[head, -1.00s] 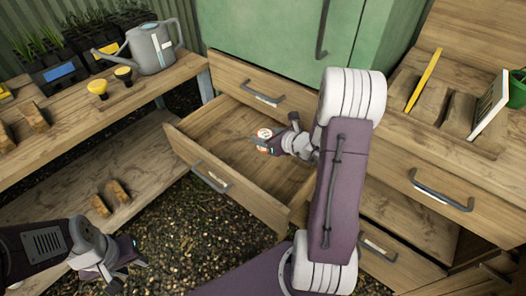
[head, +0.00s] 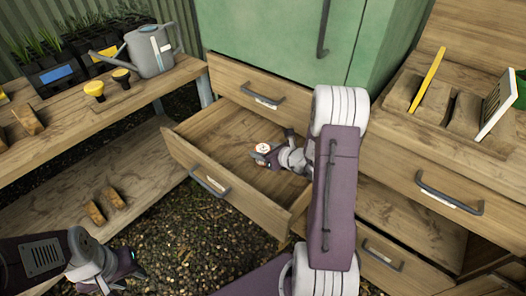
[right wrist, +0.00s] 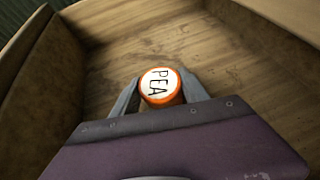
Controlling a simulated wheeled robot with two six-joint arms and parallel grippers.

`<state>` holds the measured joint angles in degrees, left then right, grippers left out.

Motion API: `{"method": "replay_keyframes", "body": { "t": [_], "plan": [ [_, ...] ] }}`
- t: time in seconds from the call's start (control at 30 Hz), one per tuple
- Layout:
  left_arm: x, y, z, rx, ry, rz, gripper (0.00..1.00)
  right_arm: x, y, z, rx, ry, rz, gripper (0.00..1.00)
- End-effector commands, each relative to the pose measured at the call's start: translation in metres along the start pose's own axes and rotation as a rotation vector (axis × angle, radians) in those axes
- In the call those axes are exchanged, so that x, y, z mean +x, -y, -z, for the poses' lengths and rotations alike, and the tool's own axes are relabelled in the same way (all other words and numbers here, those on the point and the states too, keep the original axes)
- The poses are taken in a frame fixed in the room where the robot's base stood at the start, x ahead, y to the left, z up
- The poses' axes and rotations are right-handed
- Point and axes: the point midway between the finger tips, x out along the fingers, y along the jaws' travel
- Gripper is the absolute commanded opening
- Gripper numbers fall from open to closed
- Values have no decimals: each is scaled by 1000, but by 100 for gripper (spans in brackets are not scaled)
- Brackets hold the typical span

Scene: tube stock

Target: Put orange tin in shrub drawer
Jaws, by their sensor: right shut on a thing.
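The orange tin (right wrist: 160,86) has a white lid lettered "PEA" and sits between the fingers of my right gripper (right wrist: 155,95), which is shut on it. In the head view the tin (head: 263,148) is small and partly hidden by my right gripper (head: 270,156). The tin is within the open drawer (head: 215,135), over its bare wooden floor; I cannot tell if it touches the floor. The drawer's label is too small to read. My left gripper (head: 125,275) is low at the left, away from the drawer; its finger opening is unclear.
A green cabinet (head: 285,35) stands behind the drawer. A bench (head: 150,90) at left holds a watering can (head: 150,50), yellow items and seedling trays. A wooden unit (head: 440,165) with drawers is at right. The open drawer's floor is otherwise clear.

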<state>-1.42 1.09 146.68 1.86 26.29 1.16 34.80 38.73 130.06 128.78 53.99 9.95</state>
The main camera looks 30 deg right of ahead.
Motion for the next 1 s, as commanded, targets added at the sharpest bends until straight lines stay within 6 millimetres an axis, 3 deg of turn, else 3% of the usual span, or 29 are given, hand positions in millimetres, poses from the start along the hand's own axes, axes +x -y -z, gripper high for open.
{"method": "replay_keyframes", "body": {
  "t": [0.1,0.13,0.2,0.57,0.67,1.0],
  "plan": [
    [5,0,0,0,0,0,36,2,0,4,0,0,0,5],
    [3,0,0,0,0,0,36,1,0,3,0,0,0,60],
    [3,0,0,0,0,0,36,1,0,2,0,-1,0,74],
    [-4,0,0,0,0,0,36,-2,0,-4,0,0,-1,74],
    [-8,0,1,0,0,0,36,-18,1,-3,3,-1,2,74],
    [-32,-1,3,0,0,0,36,-99,1,-3,3,0,4,74]
  ]
}}
